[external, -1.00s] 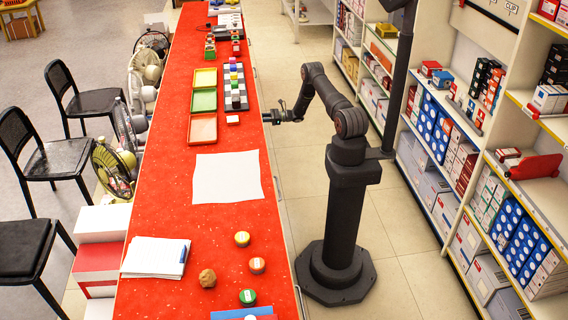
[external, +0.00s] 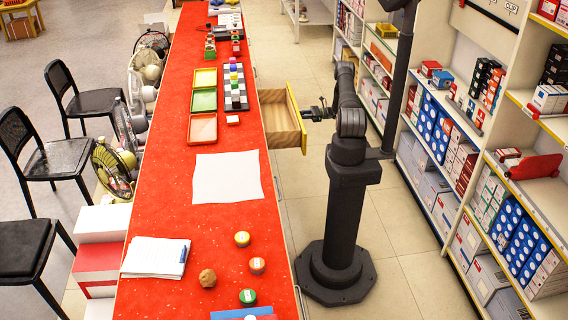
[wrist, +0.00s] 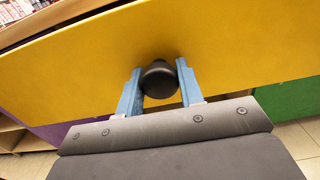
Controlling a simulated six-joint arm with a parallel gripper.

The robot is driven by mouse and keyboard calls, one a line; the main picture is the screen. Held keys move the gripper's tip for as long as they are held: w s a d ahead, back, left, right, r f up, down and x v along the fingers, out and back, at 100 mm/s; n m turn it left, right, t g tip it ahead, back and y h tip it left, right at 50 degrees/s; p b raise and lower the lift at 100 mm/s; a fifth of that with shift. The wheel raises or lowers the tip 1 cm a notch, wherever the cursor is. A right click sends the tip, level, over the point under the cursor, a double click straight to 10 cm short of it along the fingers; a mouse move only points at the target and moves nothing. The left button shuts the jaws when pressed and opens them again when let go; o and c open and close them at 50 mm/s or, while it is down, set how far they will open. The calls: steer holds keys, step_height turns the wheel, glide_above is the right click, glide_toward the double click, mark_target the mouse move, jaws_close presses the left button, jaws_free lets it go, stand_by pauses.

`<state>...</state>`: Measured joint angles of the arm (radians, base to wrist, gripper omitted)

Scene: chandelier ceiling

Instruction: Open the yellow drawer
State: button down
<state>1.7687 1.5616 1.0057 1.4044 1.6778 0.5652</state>
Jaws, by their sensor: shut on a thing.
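The yellow drawer (external: 297,117) stands pulled out from the red-topped counter, and its wooden inside is visible and looks empty. Its yellow front (wrist: 230,50) fills most of the wrist view, with a round dark knob (wrist: 160,79) in the middle. My gripper (wrist: 160,88) is shut on the knob, with one blue-grey finger on each side of it. In the external view my gripper (external: 312,113) is at the drawer's front, and the knob is too small to make out there.
The red counter (external: 225,230) carries trays, small blocks, a paper sheet and several round items. A purple front (wrist: 75,133) and a green front (wrist: 290,94) flank the yellow one. Stocked shelves (external: 440,130) stand to the right.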

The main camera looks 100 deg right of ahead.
steer(key=shift+s, duration=1.6)
steer(key=c, duration=1)
jaws_free()
steer(key=s, duration=1.7)
steer(key=shift+s, duration=0.2)
steer(key=shift+w, duration=0.1)
steer(key=w, duration=1.7)
steer(key=shift+w, duration=0.15)
